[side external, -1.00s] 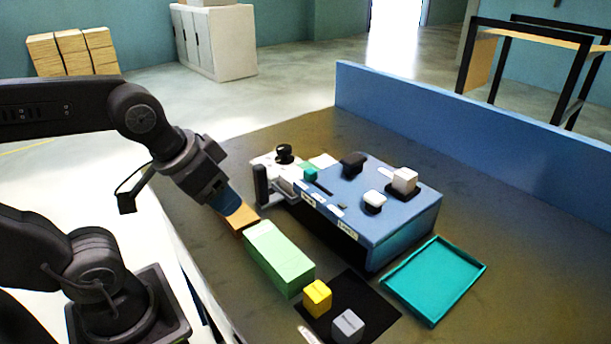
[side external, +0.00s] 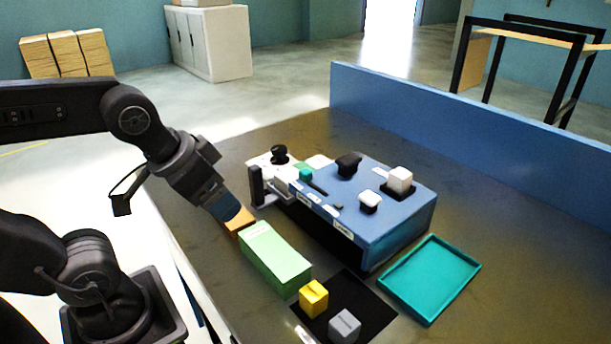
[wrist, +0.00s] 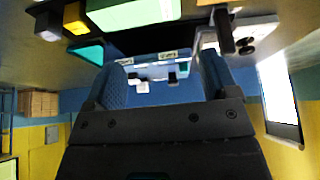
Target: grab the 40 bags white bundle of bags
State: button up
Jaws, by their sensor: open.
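My gripper (side external: 231,214) is low at the left edge of the table, by an orange-brown block (side external: 240,223) at the far end of a green block (side external: 275,258) with a pale top label. In the wrist view my gripper (wrist: 162,64) has its two blue fingers apart with nothing held between them. No bundle reads as 40 bags; labels are too small. A light grey banded block (side external: 345,325) and a yellow one (side external: 313,298) stand on a black mat (side external: 368,295), apart from my gripper.
The blue box (side external: 395,235) with knobs and labels fills the table's middle, with a white device (side external: 268,162) at its far-left end. An empty teal tray (side external: 430,280) lies right of the mat. A blue wall (side external: 480,130) bounds the table's back. The right side is clear.

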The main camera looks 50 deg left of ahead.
jog(key=shift+o, duration=1.1)
jog(key=w+a+r+g, duration=0.2)
jog(key=w+r, duration=0.1)
jog(key=w, duration=0.5)
jog(key=w+a+r+g, duration=0.1)
jog(key=w+a+r, duration=0.2)
jog(key=w, duration=0.5)
jog(key=w+a+f+g, duration=0.35)
jog(key=w+a, duration=0.25)
jog(key=w, duration=0.6)
jog(key=shift+t, duration=0.45)
jog(key=f, duration=0.9)
jog(key=shift+a, duration=0.2)
jog(key=shift+s+a+f, duration=0.1)
jog(key=shift+a+f, duration=0.05)
jog(key=shift+f, duration=1.2)
jog(key=shift+s+a+f, duration=0.1)
jog(key=shift+f, duration=1.2)
jog(key=shift+c, duration=0.3)
